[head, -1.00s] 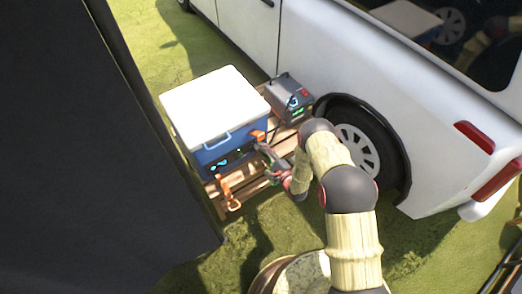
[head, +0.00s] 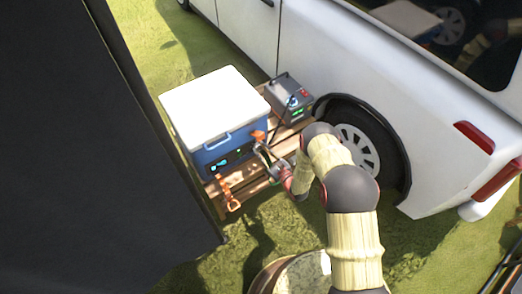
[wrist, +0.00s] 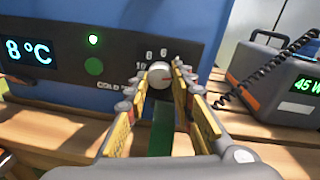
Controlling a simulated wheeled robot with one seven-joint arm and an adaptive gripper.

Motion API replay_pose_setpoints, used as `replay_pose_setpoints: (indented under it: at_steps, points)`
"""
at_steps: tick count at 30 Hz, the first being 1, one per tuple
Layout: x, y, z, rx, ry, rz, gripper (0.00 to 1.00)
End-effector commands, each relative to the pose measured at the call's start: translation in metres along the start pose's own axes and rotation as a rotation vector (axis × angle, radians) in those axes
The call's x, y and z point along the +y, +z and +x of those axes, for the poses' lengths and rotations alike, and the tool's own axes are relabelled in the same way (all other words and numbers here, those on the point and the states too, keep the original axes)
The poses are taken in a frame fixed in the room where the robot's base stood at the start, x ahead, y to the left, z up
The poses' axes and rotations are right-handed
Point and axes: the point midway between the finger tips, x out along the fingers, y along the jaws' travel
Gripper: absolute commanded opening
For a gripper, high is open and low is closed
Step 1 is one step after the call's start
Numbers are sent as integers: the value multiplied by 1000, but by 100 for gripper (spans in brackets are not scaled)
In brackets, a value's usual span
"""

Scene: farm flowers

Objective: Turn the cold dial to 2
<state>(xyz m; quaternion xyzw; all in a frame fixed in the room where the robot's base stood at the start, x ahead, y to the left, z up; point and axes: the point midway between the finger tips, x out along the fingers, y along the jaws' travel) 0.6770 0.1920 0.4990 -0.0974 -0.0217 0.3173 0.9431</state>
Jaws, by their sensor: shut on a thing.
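The blue cooler (head: 200,128) with a white lid stands on a wooden pallet beside the van. In the wrist view its dark front panel (wrist: 120,55) carries a lit display (wrist: 28,50) reading 8 °C, a green light and a green round button. My gripper (wrist: 161,84) is shut on the dial, one finger on each side. In the head view my gripper (head: 264,155) is at the panel's right end and hides the dial.
A grey power box (head: 290,98) with a coiled black cable and a green readout stands right of the cooler. Orange straps (head: 231,195) hang at the cooler's front. The white van (head: 400,100) is behind; a dark panel (head: 95,170) fills the left.

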Motion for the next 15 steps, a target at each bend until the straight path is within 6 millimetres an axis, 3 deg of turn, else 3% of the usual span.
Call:
replay_pose_setpoints:
  at_steps: [15]
  points:
    - [-1, -1, 0, -1, -2, 61, 0]
